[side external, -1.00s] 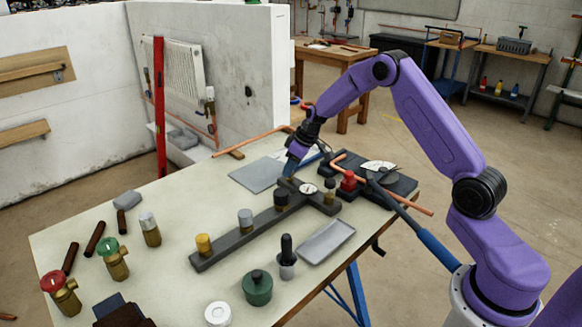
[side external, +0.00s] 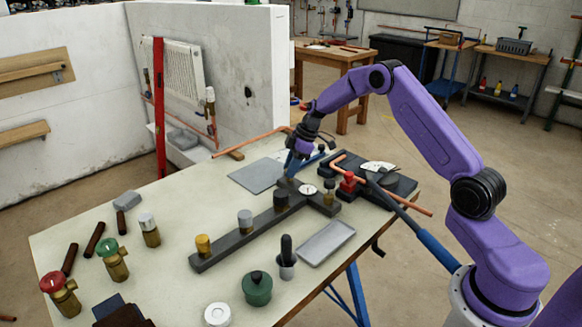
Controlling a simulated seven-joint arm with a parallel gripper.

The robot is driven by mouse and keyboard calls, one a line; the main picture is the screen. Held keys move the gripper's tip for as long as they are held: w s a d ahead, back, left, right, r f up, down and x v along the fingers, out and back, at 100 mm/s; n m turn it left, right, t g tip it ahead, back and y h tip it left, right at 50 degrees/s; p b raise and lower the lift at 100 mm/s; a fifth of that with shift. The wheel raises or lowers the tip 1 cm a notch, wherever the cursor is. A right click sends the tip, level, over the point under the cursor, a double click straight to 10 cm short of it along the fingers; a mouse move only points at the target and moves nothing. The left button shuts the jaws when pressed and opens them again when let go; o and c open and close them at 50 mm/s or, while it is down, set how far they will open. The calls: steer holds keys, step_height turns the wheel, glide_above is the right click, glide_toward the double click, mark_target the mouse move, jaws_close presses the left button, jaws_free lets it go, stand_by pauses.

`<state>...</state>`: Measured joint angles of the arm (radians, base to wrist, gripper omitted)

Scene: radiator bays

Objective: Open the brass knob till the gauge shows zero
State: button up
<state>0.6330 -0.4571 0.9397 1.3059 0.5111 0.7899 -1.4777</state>
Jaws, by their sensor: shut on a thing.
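A dark bar (side external: 222,254) lies across the table and carries a row of knobs. A yellow, brass-coloured knob (side external: 203,245) stands at its near end, apart from my gripper. A grey-topped knob (side external: 245,220) and a dark knob (side external: 281,198) stand farther along. A round white gauge (side external: 308,189) sits near the far end; its needle is too small to read. My gripper (side external: 291,172) points down at the bar's far end, just behind the gauge. Its blue fingers are shut on a small part there, which they hide, so I cannot tell its colour.
A red knob (side external: 347,182) and copper pipe (side external: 408,204) lie close to the right of my gripper. A grey tray (side external: 326,243), a green pot (side external: 257,288) and loose valves (side external: 113,260) stand nearer. A flat grey plate (side external: 257,175) lies left of my gripper.

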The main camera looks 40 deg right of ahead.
steer(key=shift+s, duration=0.1)
steer(key=o, duration=1)
steer(key=shift+o, duration=0.2)
steer(key=v, duration=1.7)
steer(key=shift+r, duration=0.25)
